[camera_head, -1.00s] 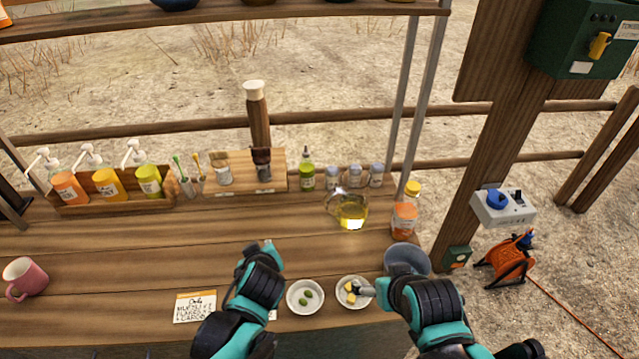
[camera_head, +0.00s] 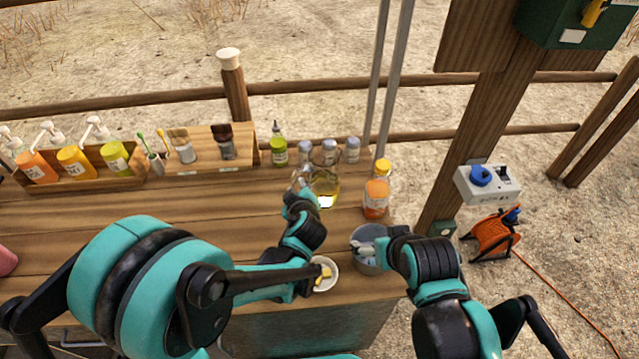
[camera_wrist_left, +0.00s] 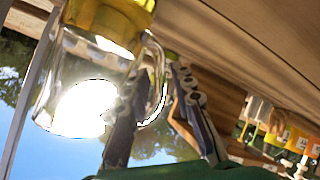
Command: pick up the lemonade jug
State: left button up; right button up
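The lemonade jug (camera_head: 326,187) is clear glass with yellow liquid in the bottom. It stands upright toward the back right of the wooden counter. My left gripper (camera_head: 297,184) is at its left side, by the handle. In the left wrist view the jug (camera_wrist_left: 88,70) appears upside down, and its handle (camera_wrist_left: 157,85) lies between the two spread fingers of my left gripper (camera_wrist_left: 153,95). I cannot tell whether a finger touches it. My right gripper (camera_head: 362,248) is over the grey bowl (camera_head: 362,267); its finger opening is too small to read.
An orange bottle (camera_head: 376,194) stands close right of the jug. Grey-capped jars (camera_head: 328,152) and a green bottle (camera_head: 278,150) stand behind it. A white saucer with yellow pieces (camera_head: 325,286) is in front.

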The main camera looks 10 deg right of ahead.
pick_arm(q)
jog(key=b+x, duration=0.1)
jog(key=x, duration=0.3)
jog(key=shift+w+f+b, duration=0.2)
jog(key=shift+w+b, duration=0.15)
jog(key=shift+b, duration=0.05)
jog(key=shift+r, duration=0.1)
grip_shut()
